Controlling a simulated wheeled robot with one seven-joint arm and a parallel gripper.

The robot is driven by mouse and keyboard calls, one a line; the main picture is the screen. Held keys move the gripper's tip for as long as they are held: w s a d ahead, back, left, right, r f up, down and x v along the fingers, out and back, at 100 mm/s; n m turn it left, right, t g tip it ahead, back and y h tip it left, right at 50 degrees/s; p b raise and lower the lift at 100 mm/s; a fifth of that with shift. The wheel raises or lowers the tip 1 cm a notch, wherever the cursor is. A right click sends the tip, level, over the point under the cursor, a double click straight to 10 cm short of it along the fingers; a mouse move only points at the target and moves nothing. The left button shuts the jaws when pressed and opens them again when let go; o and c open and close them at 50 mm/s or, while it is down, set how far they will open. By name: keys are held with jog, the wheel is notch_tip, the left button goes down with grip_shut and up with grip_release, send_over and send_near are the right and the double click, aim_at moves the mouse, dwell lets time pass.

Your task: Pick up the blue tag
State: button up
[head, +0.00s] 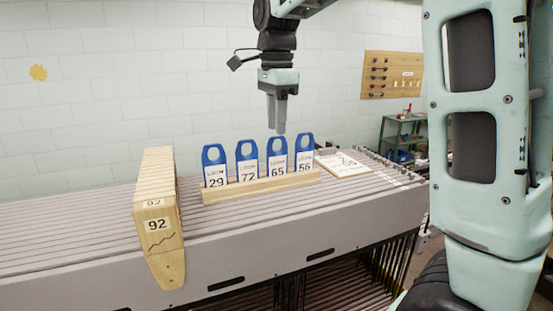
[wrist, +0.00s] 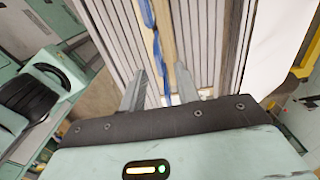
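Several blue tags stand upright in a row in a wooden holder (head: 262,188). In the head view they are tag 29 (head: 214,156), tag 72 (head: 246,149), tag 65 (head: 277,147) and tag 56 (head: 304,144). Each has a hole near its top and a white numbered label. My gripper (head: 276,130) hangs pointing down, above tag 65, with no visible contact. In the wrist view its two fingers (wrist: 160,70) are apart with nothing gripped. There the tags show edge-on as thin blue strips (wrist: 148,13) along the wooden holder (wrist: 166,35), between the fingers.
A white printed board (head: 343,164) lies to the right. A green shelf (head: 402,135) stands behind. The slats at far left are clear.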

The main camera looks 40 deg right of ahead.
aim_at(277, 155)
notch_tip(277, 155, down, 8)
jog(key=p, duration=0.3)
jog(key=shift+s+f, duration=0.1)
jog(key=shift+f, duration=0.1)
grip_shut()
